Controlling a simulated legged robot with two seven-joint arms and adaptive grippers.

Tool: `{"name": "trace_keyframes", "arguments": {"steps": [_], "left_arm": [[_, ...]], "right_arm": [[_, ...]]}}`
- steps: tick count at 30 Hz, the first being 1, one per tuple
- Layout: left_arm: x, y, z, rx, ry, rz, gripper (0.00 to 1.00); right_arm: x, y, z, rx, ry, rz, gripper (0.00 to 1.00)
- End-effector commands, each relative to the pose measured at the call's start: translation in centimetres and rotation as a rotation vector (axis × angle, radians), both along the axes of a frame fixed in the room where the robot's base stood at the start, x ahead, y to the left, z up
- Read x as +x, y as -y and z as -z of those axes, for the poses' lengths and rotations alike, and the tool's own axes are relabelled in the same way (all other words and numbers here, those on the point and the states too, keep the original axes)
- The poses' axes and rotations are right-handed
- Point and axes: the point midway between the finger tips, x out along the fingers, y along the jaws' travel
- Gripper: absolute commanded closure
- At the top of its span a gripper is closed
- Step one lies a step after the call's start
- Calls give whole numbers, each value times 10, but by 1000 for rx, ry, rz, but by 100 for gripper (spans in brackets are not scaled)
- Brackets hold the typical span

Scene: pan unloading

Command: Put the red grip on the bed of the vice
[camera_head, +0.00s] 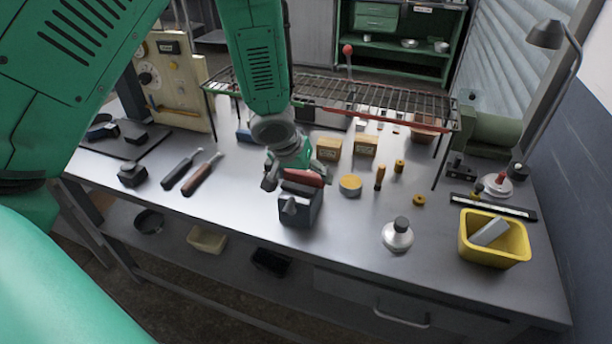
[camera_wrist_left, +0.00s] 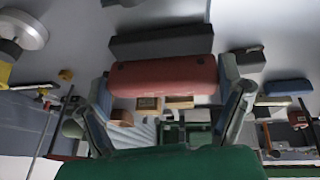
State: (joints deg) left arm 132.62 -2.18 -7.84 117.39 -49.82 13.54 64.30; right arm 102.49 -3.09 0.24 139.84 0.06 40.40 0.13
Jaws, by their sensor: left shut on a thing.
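The red grip (camera_head: 303,177) is a short rounded bar held crosswise in my left gripper (camera_head: 297,174). In the left wrist view the red grip (camera_wrist_left: 163,76) spans between the two fingers, one at each end. The dark grey vice (camera_head: 300,208) stands on the bench directly below and in front of the grip in the head view. A dark bar that looks like part of the vice (camera_wrist_left: 161,42) lies close alongside the grip in the wrist view. I cannot tell whether the grip touches the vice; its bed is mostly hidden. My right gripper is not in view.
A wire rack (camera_head: 345,92) stands behind the gripper. Small wooden boxes (camera_head: 329,148), a yellow-topped tin (camera_head: 350,184) and brass pieces (camera_head: 380,176) are to the right. Two dark-handled tools (camera_head: 203,173) lie left. A yellow bin (camera_head: 493,247) stands far right.

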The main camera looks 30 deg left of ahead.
Motion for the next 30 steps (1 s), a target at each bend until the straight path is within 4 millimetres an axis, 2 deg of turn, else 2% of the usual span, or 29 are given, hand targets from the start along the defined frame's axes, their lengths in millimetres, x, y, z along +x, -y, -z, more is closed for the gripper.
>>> {"name": "trace_keyframes", "arguments": {"steps": [5, 6, 7, 16, 20, 30], "left_arm": [[0, 1, 0, 1, 1, -1, 47], [0, 2, 0, 2, 0, -2, 9], [0, 3, 0, 2, 0, -2, 0], [0, 6, -3, 5, 1, -1, 0], [-4, 3, -13, 3, 2, -3, 0], [-32, -1, -77, -2, 4, -3, 0]], "right_arm": [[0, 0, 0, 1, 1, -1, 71], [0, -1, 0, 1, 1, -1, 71], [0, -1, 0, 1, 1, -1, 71], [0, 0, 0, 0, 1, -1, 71], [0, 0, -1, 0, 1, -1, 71], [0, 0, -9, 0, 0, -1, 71]]}}
